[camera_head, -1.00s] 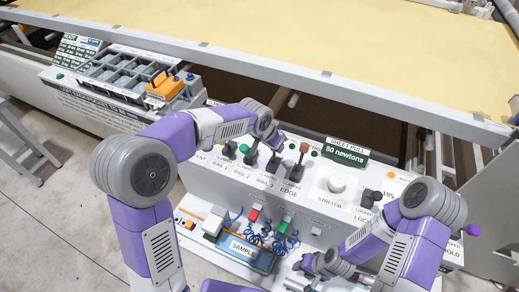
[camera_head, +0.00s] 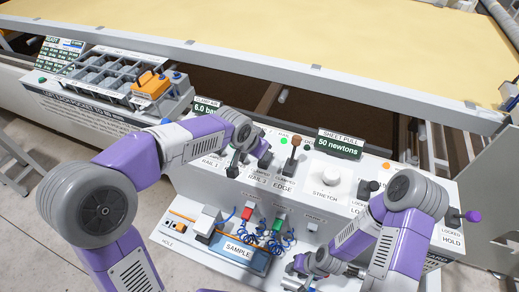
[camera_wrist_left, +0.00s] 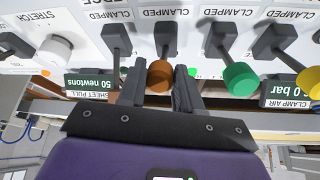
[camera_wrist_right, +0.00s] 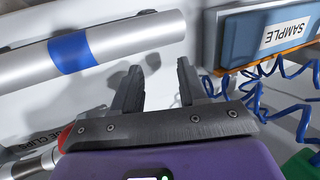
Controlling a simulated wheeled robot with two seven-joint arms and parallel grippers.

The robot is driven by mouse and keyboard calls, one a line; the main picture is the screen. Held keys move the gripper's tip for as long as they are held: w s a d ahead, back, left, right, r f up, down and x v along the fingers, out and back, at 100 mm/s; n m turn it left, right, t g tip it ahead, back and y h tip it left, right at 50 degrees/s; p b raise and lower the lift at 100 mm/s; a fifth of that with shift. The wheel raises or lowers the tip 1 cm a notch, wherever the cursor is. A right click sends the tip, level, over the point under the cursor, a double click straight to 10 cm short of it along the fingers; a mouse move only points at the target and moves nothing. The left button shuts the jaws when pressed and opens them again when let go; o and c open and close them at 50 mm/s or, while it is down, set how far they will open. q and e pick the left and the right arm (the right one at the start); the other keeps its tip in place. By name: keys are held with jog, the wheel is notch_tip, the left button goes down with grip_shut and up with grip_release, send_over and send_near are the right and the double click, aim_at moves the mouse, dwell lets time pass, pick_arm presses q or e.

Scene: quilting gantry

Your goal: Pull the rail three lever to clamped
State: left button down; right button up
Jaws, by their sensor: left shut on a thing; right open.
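The rail three lever (camera_wrist_left: 165,38) has an orange-brown knob (camera_wrist_left: 160,73). In the left wrist view its knob lies between the fingers of my left gripper (camera_wrist_left: 158,88), which is shut on it. The lever's knob end points away from its CLAMPED label. In the head view my left gripper (camera_head: 262,146) reaches over the panel and hides most of this lever; the RAIL 3 label (camera_head: 257,179) shows below. My right gripper (camera_wrist_right: 160,85) is open and empty, low in front of the panel, near a grey tube with a blue band (camera_wrist_right: 70,55).
The edge lever (camera_head: 292,158) stands close beside the rail three lever; a green-knobbed lever (camera_wrist_left: 240,79) is on its other side. The stretch knob (camera_head: 331,175) and sheet pull display (camera_head: 340,144) lie to the right. Blue coiled hoses (camera_wrist_right: 285,100) hang near my right gripper.

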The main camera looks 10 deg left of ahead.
pick_arm(q)
jog(key=shift+s+f, duration=0.3)
jog(key=shift+f, duration=0.2)
jog(key=c, duration=0.8)
grip_release()
jog(key=shift+r, duration=0.1)
jog(key=shift+w+r, duration=0.1)
jog(key=shift+r, duration=0.3)
jog(key=p+v, duration=0.1)
jog(key=v, duration=0.6)
jog(key=shift+p, duration=0.35)
pick_arm(e)
jog(key=shift+r, duration=0.85)
jog(key=shift+r, duration=0.1)
